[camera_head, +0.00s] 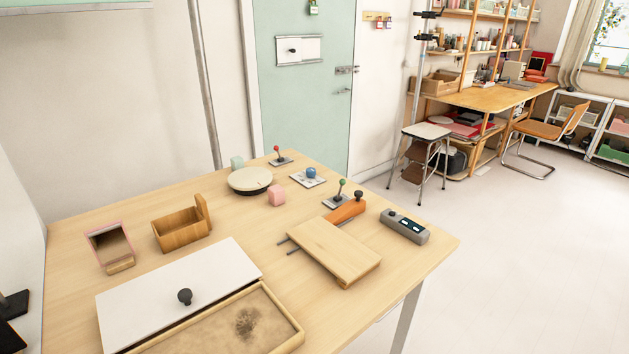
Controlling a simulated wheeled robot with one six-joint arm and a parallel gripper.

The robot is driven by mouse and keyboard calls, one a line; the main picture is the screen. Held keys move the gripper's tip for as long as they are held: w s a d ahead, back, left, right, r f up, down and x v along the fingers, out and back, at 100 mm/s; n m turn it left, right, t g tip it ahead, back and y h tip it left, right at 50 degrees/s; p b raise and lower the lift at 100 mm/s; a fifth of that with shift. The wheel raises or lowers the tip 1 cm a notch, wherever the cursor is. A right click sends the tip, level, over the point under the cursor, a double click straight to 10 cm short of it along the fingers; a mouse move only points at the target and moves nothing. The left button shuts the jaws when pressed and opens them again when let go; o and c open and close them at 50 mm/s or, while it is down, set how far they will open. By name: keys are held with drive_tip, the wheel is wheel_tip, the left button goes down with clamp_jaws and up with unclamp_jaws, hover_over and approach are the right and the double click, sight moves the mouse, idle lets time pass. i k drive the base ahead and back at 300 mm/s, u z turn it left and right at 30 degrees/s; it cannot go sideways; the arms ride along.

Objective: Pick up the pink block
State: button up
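The pink block (277,195) is a small cube with rounded edges. It sits on the wooden table (368,263) towards the back, just right of the round turntable (250,180). I cannot tell whether the block touches the turntable's rim. Its top and front sides show clear, with nothing on it. Dark parts at the lower left edge (12,308) look like the end of my gripper, cut off by the picture. They are far from the block. Their opening is not clear.
A pale green block (237,162) is behind the turntable. A blue-knobbed plate (309,176) and red (278,156) and green (339,195) joysticks stand nearby. A wooden board (333,250), open wooden box (180,230) and white sliding lid (180,290) fill the front.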

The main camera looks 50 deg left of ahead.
sight(276, 193)
drive_tip(key=i, duration=2.35)
drive_tip(key=u, duration=3.85)
drive_tip(key=i, duration=0.5)
drive_tip(key=z, duration=0.05)
